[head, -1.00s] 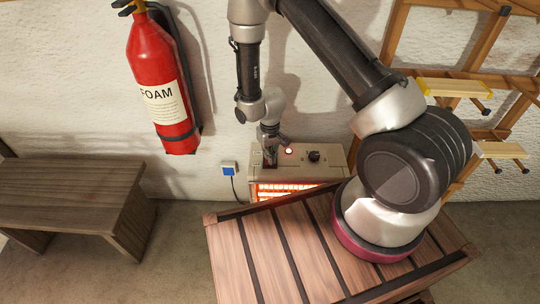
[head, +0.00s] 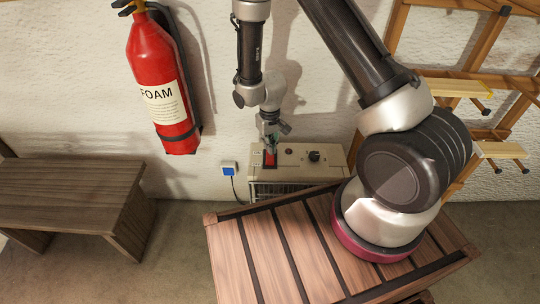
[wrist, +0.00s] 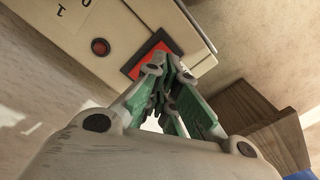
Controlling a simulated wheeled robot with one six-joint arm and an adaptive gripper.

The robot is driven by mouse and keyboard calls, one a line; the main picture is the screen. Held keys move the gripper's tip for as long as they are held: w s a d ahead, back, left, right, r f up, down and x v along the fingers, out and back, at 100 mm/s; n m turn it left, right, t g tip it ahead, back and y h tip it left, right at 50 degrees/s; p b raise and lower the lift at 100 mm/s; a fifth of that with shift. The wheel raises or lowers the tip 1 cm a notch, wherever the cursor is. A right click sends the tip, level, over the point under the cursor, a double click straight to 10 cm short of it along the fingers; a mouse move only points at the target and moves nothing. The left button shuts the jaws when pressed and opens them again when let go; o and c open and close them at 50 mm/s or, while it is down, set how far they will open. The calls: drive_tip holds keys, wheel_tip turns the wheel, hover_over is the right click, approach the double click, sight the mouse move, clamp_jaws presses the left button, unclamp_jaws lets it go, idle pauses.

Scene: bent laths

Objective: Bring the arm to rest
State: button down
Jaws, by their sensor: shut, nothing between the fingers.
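My gripper (head: 271,146) is over the beige heater box (head: 328,162) at the back wall, fingers pointing down. In the wrist view my gripper (wrist: 172,72) has its green-sided fingers shut with nothing between them. The red switch (head: 270,159) on the heater top is just below the fingertips; I cannot tell whether they touch it. It also shows in the wrist view (wrist: 140,60), partly hidden by the fingers. The round red lamp (wrist: 100,47) beside it is dark. The heater's front grille (head: 268,188) does not glow.
A slatted wooden table (head: 265,250) stands in front of the heater, under my arm. A wooden rack (head: 480,75) is at right. A blue wall plug (head: 228,168) is near the heater.

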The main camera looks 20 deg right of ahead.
drive_tip(key=shift+r, duration=0.65)
drive_tip(key=s+d+r+g+h, duration=0.1)
drive_tip(key=s+d+r+g, duration=0.15)
drive_tip(key=s, duration=0.45)
drive_tip(key=s+d+r+t, duration=0.2)
drive_tip(key=s+d+r, duration=0.2)
drive_tip(key=r, duration=0.9)
drive_tip(key=s+d+r+m+t, duration=0.1)
drive_tip(key=s+d+r, duration=0.3)
drive_tip(key=r, duration=0.8)
drive_tip(key=s+d+r+m+t+y, duration=0.1)
drive_tip(key=s+d+r+t, duration=0.3)
drive_tip(key=r, duration=0.9)
drive_tip(key=s+d, duration=0.1)
drive_tip(key=s, duration=0.2)
drive_tip(key=shift+s+r, duration=0.25)
drive_tip(key=shift+r, duration=0.05)
